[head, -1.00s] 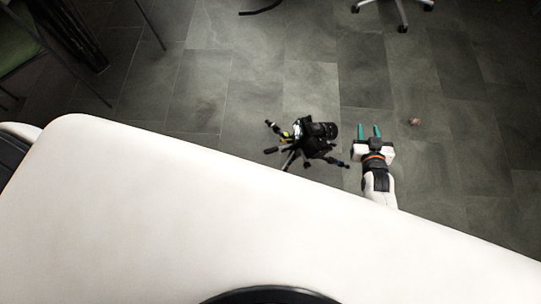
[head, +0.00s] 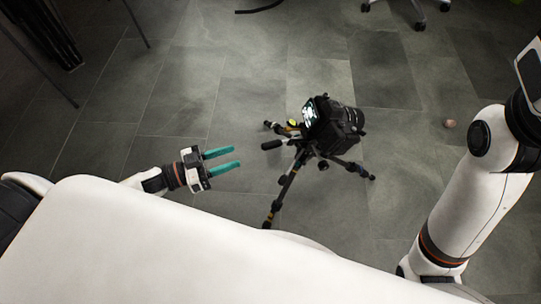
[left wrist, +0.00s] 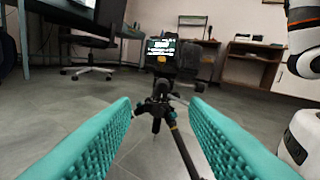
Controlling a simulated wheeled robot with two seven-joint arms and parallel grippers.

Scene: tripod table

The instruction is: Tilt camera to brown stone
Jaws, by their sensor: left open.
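A black camera (head: 333,123) sits on a dark tripod (head: 285,183) that stands on the floor, its lit screen facing left and its lens pointing right. A small brown stone (head: 449,124) lies on the floor to the right of the camera. My left gripper (head: 236,158) is open and empty, to the left of the tripod and apart from it. In the left wrist view the camera (left wrist: 173,58) and tripod (left wrist: 158,105) show ahead, between the teal fingers (left wrist: 160,125). My right arm comes in at the right of the head view; its gripper is out of view.
Grey tiled floor (head: 200,85) is open around the tripod. A wheeled chair base (head: 418,14) stands at the top right. Thin dark furniture legs (head: 137,22) are at the top left. In the left wrist view, desks (left wrist: 250,62) stand at the back.

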